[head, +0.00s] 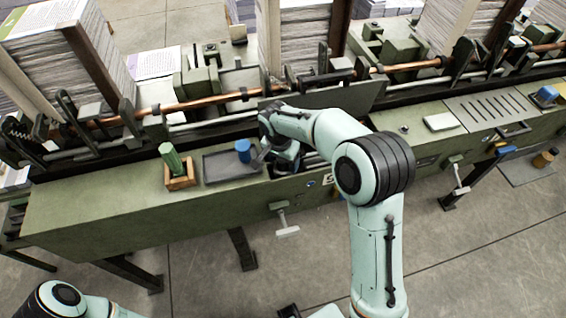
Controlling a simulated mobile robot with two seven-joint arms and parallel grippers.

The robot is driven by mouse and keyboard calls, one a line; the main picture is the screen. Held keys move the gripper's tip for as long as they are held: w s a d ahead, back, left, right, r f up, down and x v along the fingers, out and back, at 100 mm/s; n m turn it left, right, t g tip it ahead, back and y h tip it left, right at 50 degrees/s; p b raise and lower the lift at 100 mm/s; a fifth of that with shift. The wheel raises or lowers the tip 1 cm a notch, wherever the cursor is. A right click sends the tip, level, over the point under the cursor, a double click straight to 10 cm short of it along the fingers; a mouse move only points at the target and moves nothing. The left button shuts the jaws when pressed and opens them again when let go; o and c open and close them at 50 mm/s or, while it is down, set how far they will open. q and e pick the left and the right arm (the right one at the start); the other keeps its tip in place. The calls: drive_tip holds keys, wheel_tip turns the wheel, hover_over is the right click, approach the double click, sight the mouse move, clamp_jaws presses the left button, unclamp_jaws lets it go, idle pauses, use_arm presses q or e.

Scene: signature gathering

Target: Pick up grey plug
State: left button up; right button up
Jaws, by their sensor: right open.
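I cannot make out a grey plug for certain; it may be hidden behind my right wrist. My right gripper (262,160) is open, low over the right end of a dark shallow tray (215,178) on the green machine bench. The wrist hides much of its fingers and what lies between them. A blue cylinder (243,150) stands in the tray, just left of the gripper. My left arm shows only at the bottom left corner, and its gripper is not in view.
A green cylinder (171,157) stands tilted in a small wooden box (182,182) left of the tray. A copper-coloured rod (200,102) and clamps run behind. Paper stacks (60,50) stand at the back. The bench front at the left (95,205) is clear.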

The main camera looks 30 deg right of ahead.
drive_tip(key=c, duration=1.1)
